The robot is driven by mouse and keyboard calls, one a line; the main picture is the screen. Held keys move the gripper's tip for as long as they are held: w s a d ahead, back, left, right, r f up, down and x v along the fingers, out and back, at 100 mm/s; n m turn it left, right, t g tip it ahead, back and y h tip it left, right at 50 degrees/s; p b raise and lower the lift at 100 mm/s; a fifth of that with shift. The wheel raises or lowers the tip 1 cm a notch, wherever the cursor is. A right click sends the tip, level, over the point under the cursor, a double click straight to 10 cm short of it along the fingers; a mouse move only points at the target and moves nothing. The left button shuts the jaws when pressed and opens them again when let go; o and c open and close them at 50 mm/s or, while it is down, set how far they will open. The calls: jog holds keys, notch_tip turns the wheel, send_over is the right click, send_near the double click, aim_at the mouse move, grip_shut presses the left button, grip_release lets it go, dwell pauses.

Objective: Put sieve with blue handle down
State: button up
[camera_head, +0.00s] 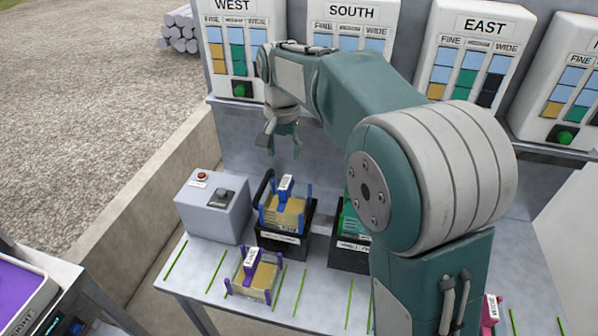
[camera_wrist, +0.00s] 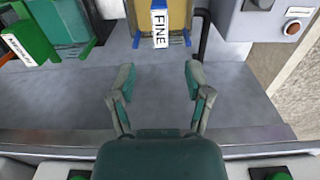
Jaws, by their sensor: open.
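The sieve with the blue handle (camera_head: 284,212) sits in a black holder (camera_head: 281,245) on the table in the head view. It has a yellowish mesh and blue corner posts. In the wrist view its blue handle (camera_wrist: 160,22), labelled FINE, shows at the top edge, and the rest is cut off. My gripper (camera_head: 281,146) is above the back of the table, behind and above this sieve. In the wrist view my gripper (camera_wrist: 160,82) has its fingers apart with nothing between them, clear of the handle.
A purple-handled sieve (camera_head: 253,272) lies on the table in front. A green sieve (camera_wrist: 45,30) sits in another holder, partly hidden by my arm in the head view. A grey button box (camera_head: 212,207) stands left. Labelled panels line the back.

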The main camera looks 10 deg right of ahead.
jog(key=shift+s+d+r, duration=0.2)
jog(key=shift+s+r, duration=0.05)
jog(key=s+d+r+n+t, duration=0.1)
jog(key=s+d+r, duration=0.15)
jog(key=s, duration=0.35)
jog(key=s+d+r+n+t, duration=0.1)
jog(key=s+d+r+t, duration=0.15)
jog(key=s, duration=0.25)
jog(key=s+d+f+n+t, duration=0.1)
jog(key=s+d+f, duration=0.1)
jog(key=s, duration=0.5)
jog(key=s+d+f+n+t, duration=0.1)
jog(key=s+d+f, duration=0.1)
jog(key=s, duration=0.5)
jog(key=shift+s+d+f, duration=0.35)
jog(key=shift+d+f, duration=0.05)
jog(key=shift+d, duration=0.1)
